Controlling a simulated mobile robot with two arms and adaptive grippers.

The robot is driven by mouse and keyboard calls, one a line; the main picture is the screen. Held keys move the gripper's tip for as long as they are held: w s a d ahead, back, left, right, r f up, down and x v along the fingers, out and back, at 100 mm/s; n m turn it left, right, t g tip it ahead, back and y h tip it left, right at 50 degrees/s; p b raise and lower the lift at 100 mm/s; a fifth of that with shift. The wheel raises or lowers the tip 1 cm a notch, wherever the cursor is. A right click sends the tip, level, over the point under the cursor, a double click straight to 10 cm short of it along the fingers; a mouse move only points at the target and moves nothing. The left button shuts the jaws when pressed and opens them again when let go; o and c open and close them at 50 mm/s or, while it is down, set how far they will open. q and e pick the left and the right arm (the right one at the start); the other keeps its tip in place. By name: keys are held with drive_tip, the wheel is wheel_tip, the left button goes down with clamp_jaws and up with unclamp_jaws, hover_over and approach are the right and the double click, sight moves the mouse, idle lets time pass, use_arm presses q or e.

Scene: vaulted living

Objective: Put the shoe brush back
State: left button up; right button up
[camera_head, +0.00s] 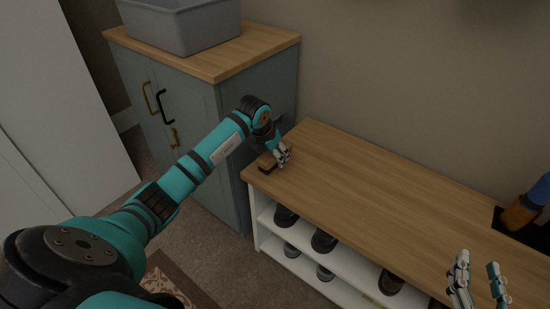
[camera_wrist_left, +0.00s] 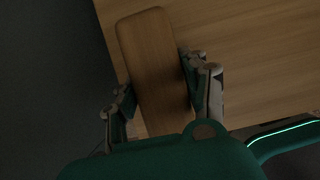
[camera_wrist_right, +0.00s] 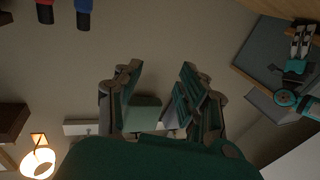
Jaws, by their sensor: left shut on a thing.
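The shoe brush (camera_head: 266,163) has a brown wooden back and sits at the left end of the wooden bench top (camera_head: 345,175). My left gripper (camera_head: 284,157) is shut on it. In the left wrist view the brush's wooden back (camera_wrist_left: 155,62) lies between the two fingers, with bench wood beyond it. Its bristles are mostly hidden, and I cannot tell if it touches the bench. My right gripper (camera_head: 477,284) is open and empty at the lower right; its spread fingers also show in the right wrist view (camera_wrist_right: 156,95).
A blue-grey cabinet (camera_head: 200,105) with a grey bin (camera_head: 185,25) on top stands left of the bench. Shoes (camera_head: 323,241) fill the shelves below. A blue and tan object (camera_head: 525,208) is on a black mat at the far right. The bench middle is clear.

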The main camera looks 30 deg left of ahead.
use_arm(q)
drive_tip(key=shift+f, duration=0.25)
use_arm(e)
drive_tip(key=shift+a+r+y, duration=0.1)
drive_tip(key=shift+r+y, duration=0.2)
drive_tip(key=shift+r, duration=0.2)
drive_tip(key=shift+t, duration=0.3)
use_arm(q)
drive_tip(key=o, duration=1)
drive_tip(key=shift+f, duration=0.1)
use_arm(e)
drive_tip(key=shift+r, duration=0.2)
